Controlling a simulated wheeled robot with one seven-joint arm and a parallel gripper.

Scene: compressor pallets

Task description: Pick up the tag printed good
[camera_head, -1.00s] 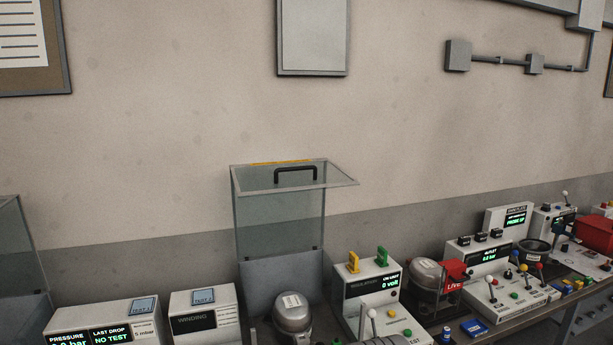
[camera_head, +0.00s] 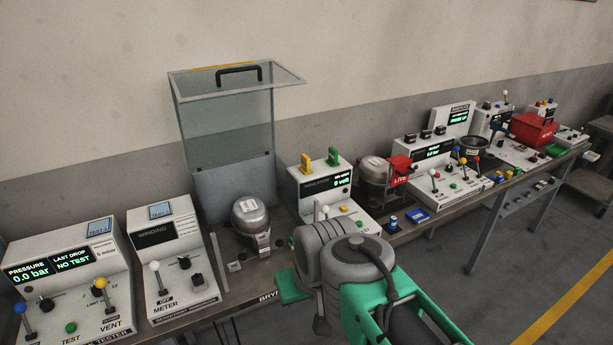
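I cannot make out a tag printed good; the small print in this view is too small to read. A dome-shaped compressor (camera_head: 250,215) with a white label on top stands on the bench before the raised clear guard. Another compressor (camera_head: 375,172), also with a pale label, stands further right beside a red block marked LIVE (camera_head: 399,172). My grey and green arm rises at the bottom middle and hides part of the bench front. My gripper's fingers cannot be made out.
The bench (camera_head: 422,230) carries a pressure tester (camera_head: 70,262), a winding meter (camera_head: 165,235), the clear guard (camera_head: 228,130), an insulation unit (camera_head: 318,180) and a blue box (camera_head: 416,215). A red box (camera_head: 533,130) stands at the far right. The floor right of the bench is open.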

